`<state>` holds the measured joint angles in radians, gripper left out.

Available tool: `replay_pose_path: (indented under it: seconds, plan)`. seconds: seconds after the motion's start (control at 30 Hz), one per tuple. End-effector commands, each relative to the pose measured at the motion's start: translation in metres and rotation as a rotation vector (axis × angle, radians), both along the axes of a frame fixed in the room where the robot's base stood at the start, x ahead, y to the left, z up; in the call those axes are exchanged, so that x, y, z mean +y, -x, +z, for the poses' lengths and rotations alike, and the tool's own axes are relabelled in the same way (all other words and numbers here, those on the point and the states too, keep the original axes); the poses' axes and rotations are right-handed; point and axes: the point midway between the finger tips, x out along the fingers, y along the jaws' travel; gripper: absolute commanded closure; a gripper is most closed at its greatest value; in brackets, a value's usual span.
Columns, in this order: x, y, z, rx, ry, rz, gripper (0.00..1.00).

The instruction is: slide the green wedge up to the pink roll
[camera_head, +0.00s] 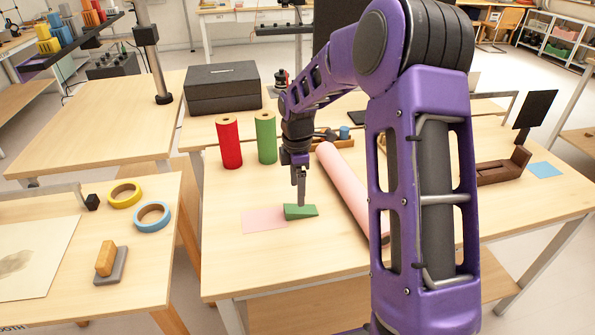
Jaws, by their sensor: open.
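The green wedge (300,212) lies on the wooden table, at the right end of a flat pink sheet (264,220). The long pink roll (346,183) lies on the table to the right of the wedge, with a gap of bare wood between them. Its near end passes behind my purple arm. My gripper (301,203) points down at the wedge, its fingertips at or just above the wedge's top. It is open. I cannot tell from this view whether the fingers touch the wedge.
A red roll (229,143) and a green roll (266,138) stand upright behind the wedge. A black box (222,90) is at the back. A brown wooden holder (503,168) and a blue square (545,170) are at the right. The table front left of the wedge is clear.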

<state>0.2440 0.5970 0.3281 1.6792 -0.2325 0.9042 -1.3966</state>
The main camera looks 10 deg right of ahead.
Motion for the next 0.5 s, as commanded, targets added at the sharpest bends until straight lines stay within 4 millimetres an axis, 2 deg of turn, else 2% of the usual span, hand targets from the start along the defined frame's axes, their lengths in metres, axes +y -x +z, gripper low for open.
replay_pose_path:
  seconds: [0.03,0.2,0.3,0.5]
  plan:
    - [0.000,0.001,-0.013,0.005,0.000,0.001,0.15]
    - [0.000,0.001,-0.042,0.002,0.000,0.000,0.15]
    - [0.000,0.000,-0.054,0.001,0.000,-0.001,0.15]
    - [0.000,0.000,-0.067,0.000,0.000,-0.001,0.15]
